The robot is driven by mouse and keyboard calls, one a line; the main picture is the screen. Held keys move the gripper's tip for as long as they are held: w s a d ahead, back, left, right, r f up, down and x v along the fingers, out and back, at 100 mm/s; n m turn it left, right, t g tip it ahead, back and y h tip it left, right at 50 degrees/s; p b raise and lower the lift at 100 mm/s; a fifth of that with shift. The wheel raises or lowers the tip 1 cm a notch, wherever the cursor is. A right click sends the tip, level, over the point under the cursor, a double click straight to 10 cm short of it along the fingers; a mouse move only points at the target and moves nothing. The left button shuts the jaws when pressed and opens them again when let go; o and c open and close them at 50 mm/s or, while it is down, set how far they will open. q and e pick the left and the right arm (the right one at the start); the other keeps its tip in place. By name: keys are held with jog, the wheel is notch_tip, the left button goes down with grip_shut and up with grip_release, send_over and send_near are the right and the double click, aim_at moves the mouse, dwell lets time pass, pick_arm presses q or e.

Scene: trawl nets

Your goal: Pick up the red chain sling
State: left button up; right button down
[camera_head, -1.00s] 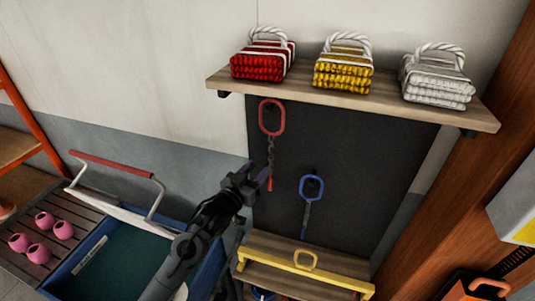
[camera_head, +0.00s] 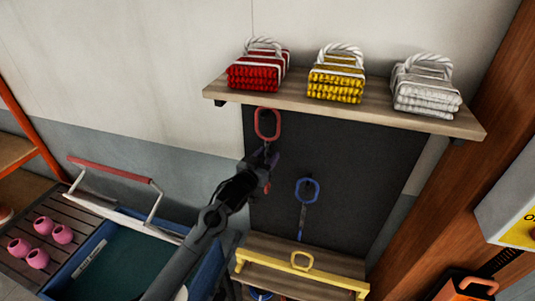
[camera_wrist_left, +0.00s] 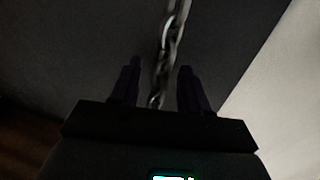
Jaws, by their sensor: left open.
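The red chain sling (camera_head: 267,123) hangs on the dark back panel under the wooden shelf, its red oval ring at the top. My left gripper (camera_head: 268,160) is at its chain, just below the ring, and hides part of it. A small red end shows below the gripper. In the left wrist view the grey chain (camera_wrist_left: 172,45) runs down between the two fingers of my open left gripper (camera_wrist_left: 157,85). Whether a finger touches the chain cannot be told. My right gripper is not in view.
A blue sling (camera_head: 306,190) hangs to the right on the panel. The shelf (camera_head: 380,108) above carries red, yellow and white net bundles. A yellow bar (camera_head: 300,267) lies below. A blue-rimmed cart (camera_head: 75,268) with a red handle stands at left.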

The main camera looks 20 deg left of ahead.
pick_arm(q)
jog(key=shift+w, duration=0.3)
grip_shut()
jog(key=shift+r, duration=0.1)
jog(key=shift+s+r, duration=0.1)
jog(key=shift+r, duration=0.05)
dwell(0.4)
